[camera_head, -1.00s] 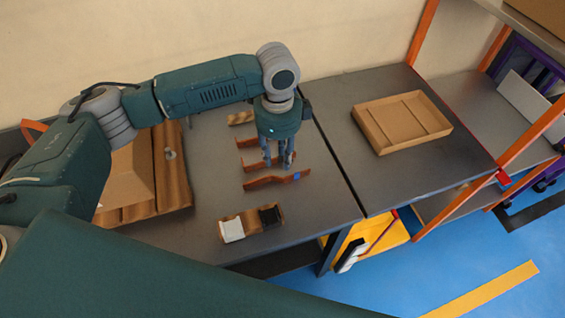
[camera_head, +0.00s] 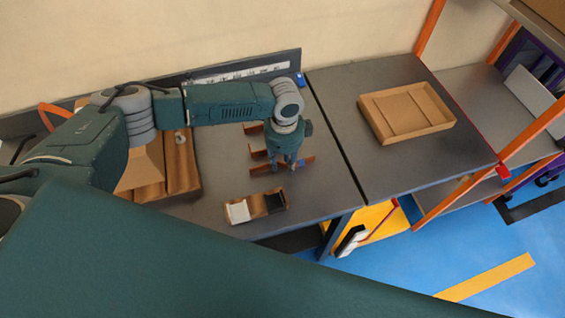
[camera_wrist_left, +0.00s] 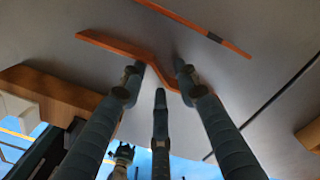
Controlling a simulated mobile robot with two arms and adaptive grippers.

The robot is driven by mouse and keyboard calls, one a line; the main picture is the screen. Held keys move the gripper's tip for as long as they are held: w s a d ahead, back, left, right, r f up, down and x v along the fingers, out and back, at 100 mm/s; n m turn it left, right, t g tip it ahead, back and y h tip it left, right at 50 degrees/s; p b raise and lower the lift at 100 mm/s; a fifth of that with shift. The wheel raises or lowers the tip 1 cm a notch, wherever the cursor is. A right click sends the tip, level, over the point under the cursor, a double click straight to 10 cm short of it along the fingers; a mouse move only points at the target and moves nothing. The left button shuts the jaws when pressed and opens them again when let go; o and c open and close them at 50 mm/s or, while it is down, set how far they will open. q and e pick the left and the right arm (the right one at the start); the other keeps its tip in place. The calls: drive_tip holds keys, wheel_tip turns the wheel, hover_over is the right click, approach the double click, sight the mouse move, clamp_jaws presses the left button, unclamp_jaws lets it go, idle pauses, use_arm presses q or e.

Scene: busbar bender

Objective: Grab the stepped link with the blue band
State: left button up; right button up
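The stepped copper link with the blue band (camera_head: 304,165) lies on the grey table, nearest the front of the row of links. My left gripper (camera_head: 291,167) points down at it. In the left wrist view, the stepped link (camera_wrist_left: 118,46) runs behind the spread fingertips of my left gripper (camera_wrist_left: 160,77). The fingers are apart, and I cannot tell whether they touch the link. The blue band is hidden in that view. A small dark shape, probably my right gripper (camera_wrist_left: 122,154), shows at the bottom of the wrist view, too small to read.
Other copper links (camera_head: 257,154) lie just behind. A small wooden box (camera_head: 257,206) with a white and a black block stands in front. A wooden tray (camera_head: 408,109) lies on the right-hand table. A larger wooden box (camera_head: 181,167) stands left.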

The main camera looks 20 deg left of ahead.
use_arm(q)
drive_tip(key=shift+c, duration=0.5)
clamp_jaws()
use_arm(e)
drive_tip(key=s, duration=0.2)
drive_tip(key=shift+s+f, duration=0.15)
drive_tip(key=shift+s, duration=0.2)
